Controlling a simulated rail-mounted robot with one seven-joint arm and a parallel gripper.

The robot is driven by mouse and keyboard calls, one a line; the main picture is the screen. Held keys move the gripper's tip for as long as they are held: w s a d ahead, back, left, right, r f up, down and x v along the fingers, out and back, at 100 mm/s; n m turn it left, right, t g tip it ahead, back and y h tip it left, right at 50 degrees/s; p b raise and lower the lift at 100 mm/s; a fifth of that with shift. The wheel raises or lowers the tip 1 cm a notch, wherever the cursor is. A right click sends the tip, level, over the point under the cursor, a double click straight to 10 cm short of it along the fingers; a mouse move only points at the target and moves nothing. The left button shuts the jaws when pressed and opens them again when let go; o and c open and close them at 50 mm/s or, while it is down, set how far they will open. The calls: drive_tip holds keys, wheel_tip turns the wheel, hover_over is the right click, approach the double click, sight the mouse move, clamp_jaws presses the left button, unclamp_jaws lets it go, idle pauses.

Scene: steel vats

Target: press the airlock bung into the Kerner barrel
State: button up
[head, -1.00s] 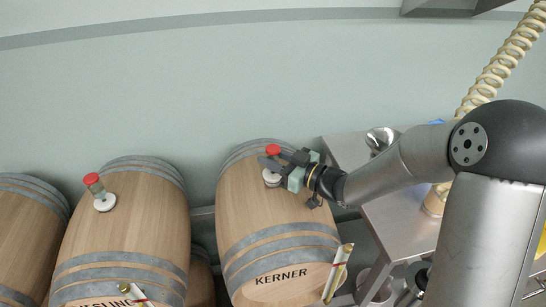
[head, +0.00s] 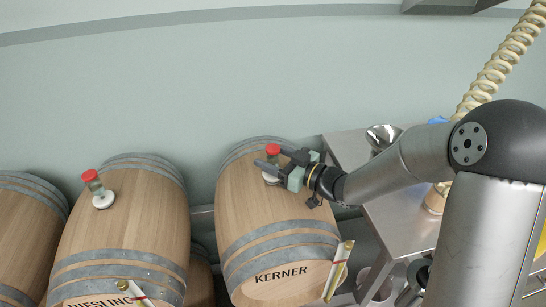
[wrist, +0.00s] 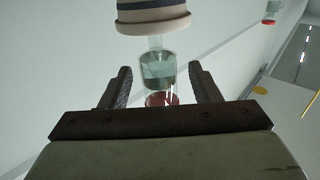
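The Kerner barrel (head: 250,210) is wooden with grey hoops and lies at the centre of the head view. An airlock with a red cap (head: 273,149) stands over its upper side on a pale bung (head: 270,180), partly hidden by my gripper. My gripper (head: 277,158) reaches in from the right at the airlock. In the wrist view my gripper (wrist: 160,88) is open. The clear airlock body (wrist: 157,70) stands between the fingers with gaps on both sides. The pale, dark-banded bung (wrist: 152,15) shows beyond it. I cannot tell how deep the bung sits.
The Riesling barrel (head: 125,220) on the left has its own red-capped airlock (head: 93,183) on a white bung. Another barrel (head: 25,235) is at the far left. A steel table (head: 395,222) with a metal scoop (head: 381,137) stands right of the Kerner barrel, under my arm.

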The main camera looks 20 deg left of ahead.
drive_tip(key=shift+s+d+f, duration=0.1)
drive_tip(key=shift+f, duration=0.25)
drive_tip(key=shift+d, duration=0.3)
drive_tip(key=v, duration=0.3)
drive_tip(key=b+v, duration=0.1)
drive_tip(key=v, duration=0.3)
drive_tip(key=b+v, duration=0.1)
drive_tip(key=v, duration=0.3)
drive_tip(key=shift+s+d+r, duration=0.1)
drive_tip(key=shift+r, duration=0.25)
drive_tip(key=shift+c, duration=0.4)
